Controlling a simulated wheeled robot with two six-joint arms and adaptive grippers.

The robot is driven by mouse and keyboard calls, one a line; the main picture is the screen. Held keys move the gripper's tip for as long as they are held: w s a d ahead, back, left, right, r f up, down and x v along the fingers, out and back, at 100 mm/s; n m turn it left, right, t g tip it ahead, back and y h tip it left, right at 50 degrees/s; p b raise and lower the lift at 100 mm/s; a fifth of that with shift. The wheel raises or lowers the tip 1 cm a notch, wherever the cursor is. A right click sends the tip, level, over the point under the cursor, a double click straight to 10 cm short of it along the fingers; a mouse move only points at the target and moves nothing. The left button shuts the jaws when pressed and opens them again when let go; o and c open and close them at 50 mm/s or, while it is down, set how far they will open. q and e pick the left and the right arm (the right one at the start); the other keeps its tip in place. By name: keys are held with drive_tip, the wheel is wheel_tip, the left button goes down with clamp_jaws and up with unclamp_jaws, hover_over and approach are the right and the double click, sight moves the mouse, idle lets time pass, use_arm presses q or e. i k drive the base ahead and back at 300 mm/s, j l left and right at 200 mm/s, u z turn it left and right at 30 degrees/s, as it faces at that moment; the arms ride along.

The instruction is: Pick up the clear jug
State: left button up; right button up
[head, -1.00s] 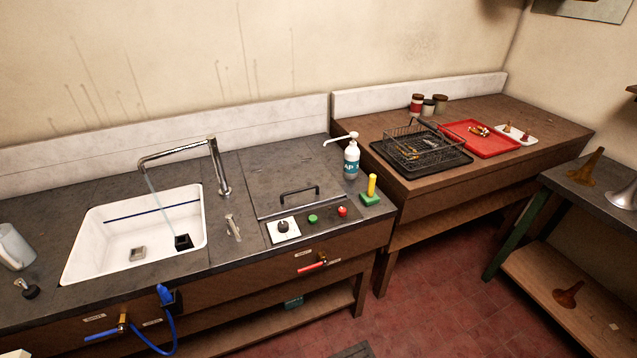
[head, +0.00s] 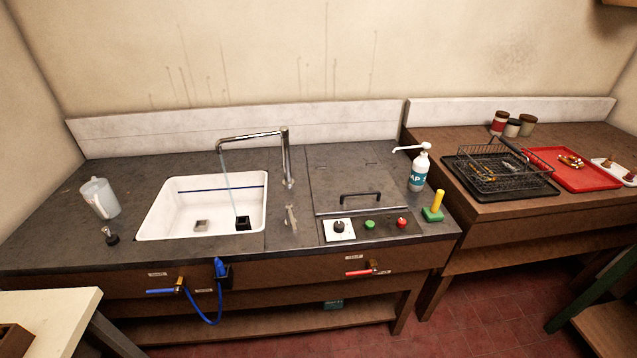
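The clear jug (head: 100,198) stands upright on the dark worktop (head: 60,236), to the left of the white sink. It is translucent and whitish, and its handle shows on its left side. Neither of my grippers is in the head view. Nothing touches the jug.
Water runs from the tap (head: 286,160) into the white sink (head: 160,217). A small dark knob (head: 110,236) stands in front of the jug. A pale table (head: 45,308) is at the front left. A soap bottle (head: 419,172) and wire basket (head: 492,172) are to the right.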

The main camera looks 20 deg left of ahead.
sight(98, 194)
drive_tip(key=u, duration=2)
